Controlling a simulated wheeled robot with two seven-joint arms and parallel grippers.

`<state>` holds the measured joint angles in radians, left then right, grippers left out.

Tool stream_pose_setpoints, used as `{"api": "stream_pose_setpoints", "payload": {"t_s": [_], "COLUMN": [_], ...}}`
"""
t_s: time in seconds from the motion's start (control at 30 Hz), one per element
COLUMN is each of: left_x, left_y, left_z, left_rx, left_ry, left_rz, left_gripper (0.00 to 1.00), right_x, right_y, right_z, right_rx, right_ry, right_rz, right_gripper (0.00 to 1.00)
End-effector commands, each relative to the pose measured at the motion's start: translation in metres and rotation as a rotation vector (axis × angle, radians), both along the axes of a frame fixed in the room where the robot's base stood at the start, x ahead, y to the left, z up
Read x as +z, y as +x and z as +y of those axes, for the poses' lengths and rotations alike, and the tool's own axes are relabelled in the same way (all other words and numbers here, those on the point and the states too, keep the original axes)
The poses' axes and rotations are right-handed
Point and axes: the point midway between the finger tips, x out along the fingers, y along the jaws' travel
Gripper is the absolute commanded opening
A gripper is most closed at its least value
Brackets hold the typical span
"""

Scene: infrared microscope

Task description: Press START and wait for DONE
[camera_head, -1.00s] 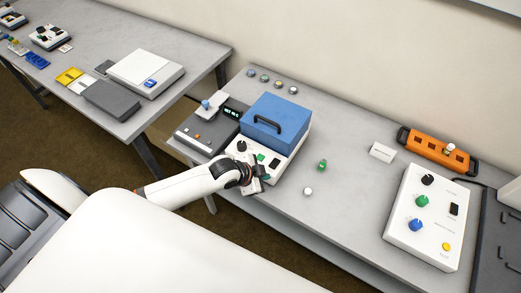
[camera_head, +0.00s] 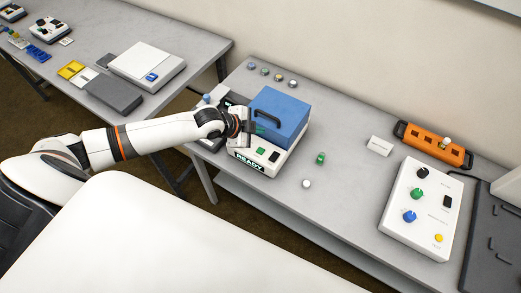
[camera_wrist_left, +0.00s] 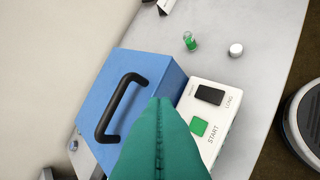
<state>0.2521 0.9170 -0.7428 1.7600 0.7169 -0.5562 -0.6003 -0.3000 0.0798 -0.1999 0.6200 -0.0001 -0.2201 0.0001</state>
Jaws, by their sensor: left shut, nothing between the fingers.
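The microscope unit has a blue lid (camera_head: 280,116) with a black handle, on a white base (camera_head: 285,155). Its front display (camera_head: 249,161) reads READY. The green START button (camera_head: 261,151) sits on the base beside a black switch (camera_head: 274,156). In the left wrist view the START button (camera_wrist_left: 198,126) and the switch (camera_wrist_left: 210,95), labelled LONG, show clear of the fingers. My left gripper (camera_head: 252,127) is shut and empty, above the left part of the base beside the lid. Its teal fingers (camera_wrist_left: 161,110) cover part of the unit in the wrist view. My right gripper is not in view.
A green vial (camera_head: 320,158) and a white cap (camera_head: 306,184) stand right of the unit. A white control box (camera_head: 425,215) with knobs and an orange rack (camera_head: 433,145) are farther right. The bench between is mostly clear.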

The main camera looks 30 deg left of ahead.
Motion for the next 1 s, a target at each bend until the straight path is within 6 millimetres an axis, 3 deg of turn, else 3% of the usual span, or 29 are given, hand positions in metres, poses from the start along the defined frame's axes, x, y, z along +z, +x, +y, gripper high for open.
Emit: {"api": "stream_pose_setpoints", "payload": {"t_s": [0.6,1.0], "left_x": [-0.078,-0.085], "left_y": [0.000,0.000], "left_z": [0.000,0.000], "left_rx": [0.001,0.001], "left_ry": [0.000,-0.001], "left_rz": [0.002,0.000], "left_gripper": [0.00,0.00], "right_x": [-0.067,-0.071], "right_y": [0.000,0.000], "right_z": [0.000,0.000], "right_rx": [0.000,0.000], "right_ry": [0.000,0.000], "right_rz": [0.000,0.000], "right_gripper": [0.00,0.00]}}
